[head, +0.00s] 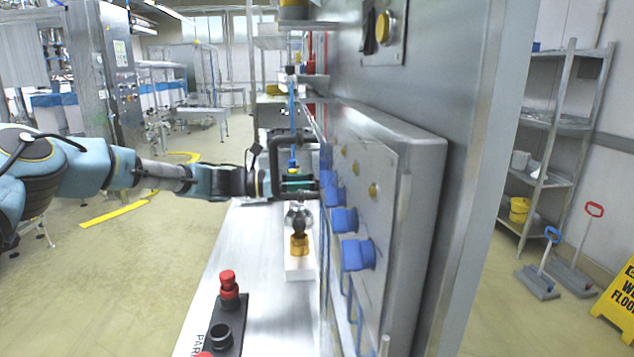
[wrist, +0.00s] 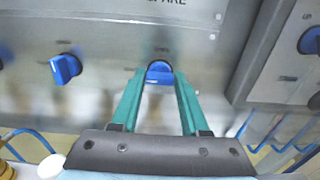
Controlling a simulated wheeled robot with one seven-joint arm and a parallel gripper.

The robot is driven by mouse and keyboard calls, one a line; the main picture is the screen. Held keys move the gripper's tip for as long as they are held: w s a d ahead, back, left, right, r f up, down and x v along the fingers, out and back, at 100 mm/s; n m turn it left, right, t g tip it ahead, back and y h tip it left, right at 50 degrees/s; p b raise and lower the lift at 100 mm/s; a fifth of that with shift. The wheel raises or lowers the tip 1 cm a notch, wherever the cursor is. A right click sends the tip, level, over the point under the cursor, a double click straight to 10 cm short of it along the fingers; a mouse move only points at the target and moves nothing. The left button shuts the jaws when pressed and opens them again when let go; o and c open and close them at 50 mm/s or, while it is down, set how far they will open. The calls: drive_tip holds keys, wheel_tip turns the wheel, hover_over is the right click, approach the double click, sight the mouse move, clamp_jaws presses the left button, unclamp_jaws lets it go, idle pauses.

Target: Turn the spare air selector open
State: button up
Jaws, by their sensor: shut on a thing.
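The spare air selector is a blue knob (wrist: 159,74) on a grey metal panel, under a partly cut-off label ending in "ARE" in the wrist view. My gripper (wrist: 160,80) has its two green fingers on either side of this knob and is shut on it. The fingers hide the knob's sides, so its exact angle is hard to tell. In the head view my gripper (head: 316,185) reaches the panel face (head: 368,165) from the left, at the far end of the row of blue knobs.
A second blue knob (wrist: 66,69), tilted, sits left of the held one. In the head view, blue knobs (head: 357,254) stick out on the near side. A steel bench (head: 250,265) below carries a red button (head: 229,284) and a brass-based fitting (head: 299,243).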

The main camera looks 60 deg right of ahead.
clamp_jaws()
drive_tip(key=shift+f+b, duration=0.1)
drive_tip(key=shift+b, duration=0.35)
drive_tip(key=m+b, duration=0.9)
drive_tip(key=b, duration=0.1)
drive_tip(key=m+b, duration=0.9)
drive_tip(key=b, duration=0.2)
drive_tip(key=shift+s+a+f, duration=0.15)
drive_tip(key=shift+a+f, duration=0.05)
drive_tip(key=o, duration=0.8)
unclamp_jaws()
drive_tip(key=shift+c, duration=0.2)
